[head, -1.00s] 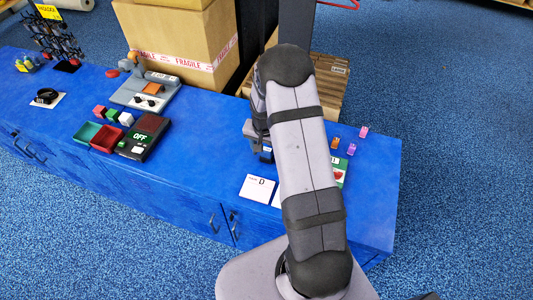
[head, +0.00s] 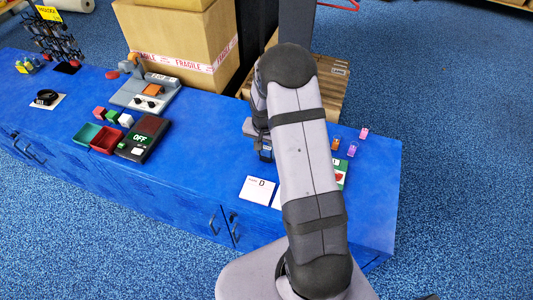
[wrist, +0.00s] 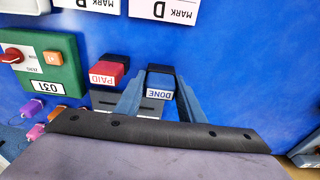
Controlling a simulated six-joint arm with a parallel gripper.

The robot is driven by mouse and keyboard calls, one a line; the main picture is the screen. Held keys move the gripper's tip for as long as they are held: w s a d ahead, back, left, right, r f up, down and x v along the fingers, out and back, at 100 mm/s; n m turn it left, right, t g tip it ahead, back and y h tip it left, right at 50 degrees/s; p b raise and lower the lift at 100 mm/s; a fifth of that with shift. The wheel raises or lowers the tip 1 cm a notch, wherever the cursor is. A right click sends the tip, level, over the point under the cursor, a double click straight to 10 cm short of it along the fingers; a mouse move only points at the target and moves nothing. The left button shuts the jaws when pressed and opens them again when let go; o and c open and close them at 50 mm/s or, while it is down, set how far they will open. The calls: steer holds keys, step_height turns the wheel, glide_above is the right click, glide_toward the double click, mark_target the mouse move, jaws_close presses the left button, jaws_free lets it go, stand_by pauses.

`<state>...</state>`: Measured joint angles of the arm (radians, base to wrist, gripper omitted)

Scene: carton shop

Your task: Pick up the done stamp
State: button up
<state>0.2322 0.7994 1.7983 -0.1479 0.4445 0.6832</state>
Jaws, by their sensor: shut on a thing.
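The done stamp (wrist: 160,84) is a blue and black block with a white DONE label, seen upside down in the wrist view. My gripper (wrist: 160,103) has one blue-grey finger on each side of it and is shut on it. The blue of the stamp also shows in the head view (head: 266,153), just left of my arm, which hides most of my gripper. I cannot tell how far the stamp is above the surface under it.
A red and black PAID stamp (wrist: 108,74) is close beside the done stamp. A green box (wrist: 42,62) with a red knob and orange button lies beyond it. White MARK cards (wrist: 163,10) lie on the blue counter (head: 218,165).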

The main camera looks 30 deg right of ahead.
mark_target(267, 147)
step_height(267, 147, up, 9)
steer(key=shift+f+b, duration=0.2)
steer(key=shift+b, duration=0.55)
